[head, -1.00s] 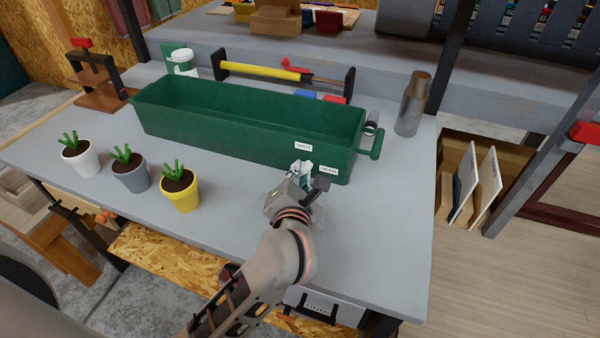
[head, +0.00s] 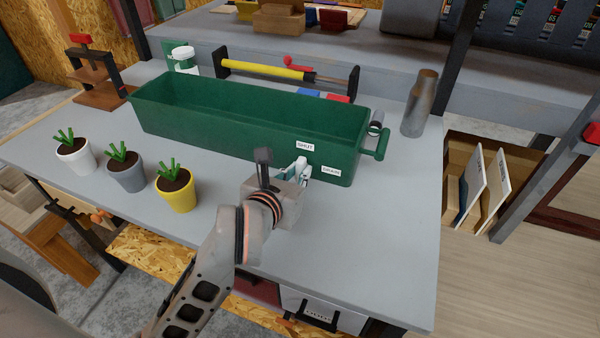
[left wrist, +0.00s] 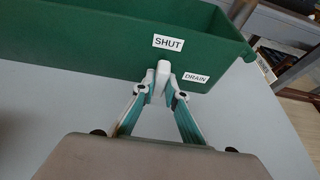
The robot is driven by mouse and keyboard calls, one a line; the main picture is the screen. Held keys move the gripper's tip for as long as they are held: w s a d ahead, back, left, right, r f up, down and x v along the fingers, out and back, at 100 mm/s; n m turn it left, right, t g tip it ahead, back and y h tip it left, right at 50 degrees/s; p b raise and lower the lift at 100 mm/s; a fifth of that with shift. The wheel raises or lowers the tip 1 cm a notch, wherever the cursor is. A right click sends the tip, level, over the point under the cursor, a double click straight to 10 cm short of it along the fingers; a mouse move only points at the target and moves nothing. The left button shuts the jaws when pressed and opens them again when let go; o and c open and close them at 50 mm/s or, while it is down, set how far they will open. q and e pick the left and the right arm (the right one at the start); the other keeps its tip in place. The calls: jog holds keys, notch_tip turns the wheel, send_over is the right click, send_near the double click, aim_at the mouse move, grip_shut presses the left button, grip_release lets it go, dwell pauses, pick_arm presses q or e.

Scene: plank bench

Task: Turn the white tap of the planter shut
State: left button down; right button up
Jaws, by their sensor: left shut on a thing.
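The green planter (head: 230,131) stands on the grey bench, and its front wall also shows in the left wrist view (left wrist: 85,42). A SHUT label (head: 305,146) and, lower to its right, a DRAIN label (head: 331,170) are on its front wall near the right end. The white tap (left wrist: 162,76) stands upright between my fingertips in the left wrist view, its top just below the SHUT label. My left gripper (head: 301,170) is shut on the tap's handle; it also shows in the left wrist view (left wrist: 161,92). The tap's base is hidden. My right gripper is not in view.
Three potted plants, white (head: 77,157), grey (head: 128,174) and yellow (head: 177,194), stand left of my arm. A metal bottle (head: 419,104) stands beyond the planter's right end. The bench front right of my gripper is clear.

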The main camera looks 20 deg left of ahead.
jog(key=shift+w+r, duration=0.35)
pick_arm(q)
jog(key=c, duration=2)
grip_release()
jog(key=shift+c, duration=0.2)
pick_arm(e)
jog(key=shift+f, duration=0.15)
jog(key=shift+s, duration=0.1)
pick_arm(q)
notch_tip(320, 180, up, 10)
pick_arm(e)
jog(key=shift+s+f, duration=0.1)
